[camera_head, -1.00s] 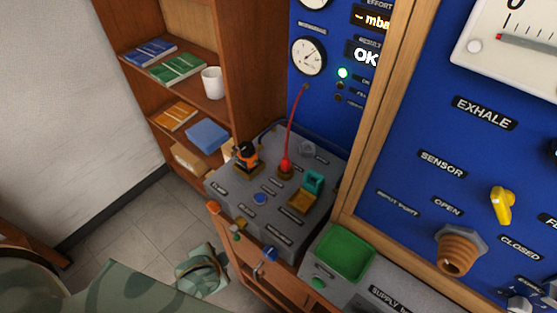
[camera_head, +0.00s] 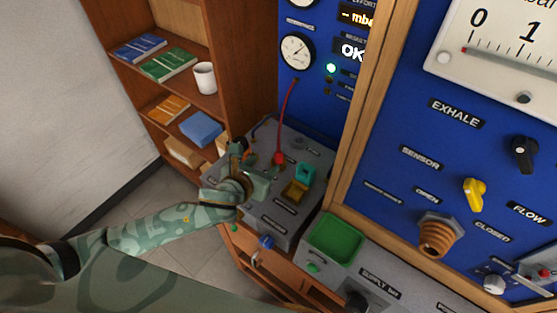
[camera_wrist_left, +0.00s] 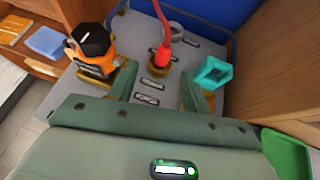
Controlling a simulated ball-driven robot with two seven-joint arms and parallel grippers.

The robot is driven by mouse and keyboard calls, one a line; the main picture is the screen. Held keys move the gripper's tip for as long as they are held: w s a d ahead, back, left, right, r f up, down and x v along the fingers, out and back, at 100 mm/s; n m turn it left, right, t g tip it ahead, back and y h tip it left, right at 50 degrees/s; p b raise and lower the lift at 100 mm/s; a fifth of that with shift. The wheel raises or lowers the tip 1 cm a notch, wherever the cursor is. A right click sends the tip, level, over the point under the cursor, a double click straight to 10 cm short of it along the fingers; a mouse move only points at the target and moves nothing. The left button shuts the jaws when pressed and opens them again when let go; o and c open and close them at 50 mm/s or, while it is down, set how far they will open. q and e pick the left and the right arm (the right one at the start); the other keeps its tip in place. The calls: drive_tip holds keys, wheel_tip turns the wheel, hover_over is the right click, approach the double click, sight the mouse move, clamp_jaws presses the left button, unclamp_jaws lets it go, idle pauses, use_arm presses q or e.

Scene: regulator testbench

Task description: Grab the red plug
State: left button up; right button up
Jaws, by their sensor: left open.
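The red plug (camera_head: 279,158) stands upright in a brass-coloured socket on the grey bench unit (camera_head: 283,222), with a red cord running up to the blue panel. In the left wrist view, the red plug (camera_wrist_left: 163,54) lies ahead of and between the two fingers in the picture. My left gripper (camera_head: 262,178) is open and empty, close in front of the plug. In the left wrist view, the fingers of my left gripper (camera_wrist_left: 160,84) are spread apart and do not touch the plug. My right gripper is not in view.
An orange and black part (camera_wrist_left: 96,48) stands left of the plug, and a teal part (camera_wrist_left: 212,72) stands right of it. A green tray (camera_head: 334,239) sits at the front right. A wooden shelf (camera_head: 175,90) and the blue panel (camera_head: 330,105) bound the back.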

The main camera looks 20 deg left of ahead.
sight(281, 154)
use_arm(q)
drive_tip(key=b+x, duration=0.1)
drive_tip(key=x, duration=0.5)
drive_tip(key=shift+w+f, duration=0.1)
drive_tip(key=shift+w, duration=0.05)
drive_tip(key=x, duration=0.1)
drive_tip(key=b+x, duration=0.1)
drive_tip(key=x, duration=0.3)
drive_tip(key=shift+w+d+f, duration=0.1)
drive_tip(key=shift+d+f, duration=0.05)
drive_tip(key=shift+d, duration=0.2)
drive_tip(key=shift+c, duration=0.3)
clamp_jaws()
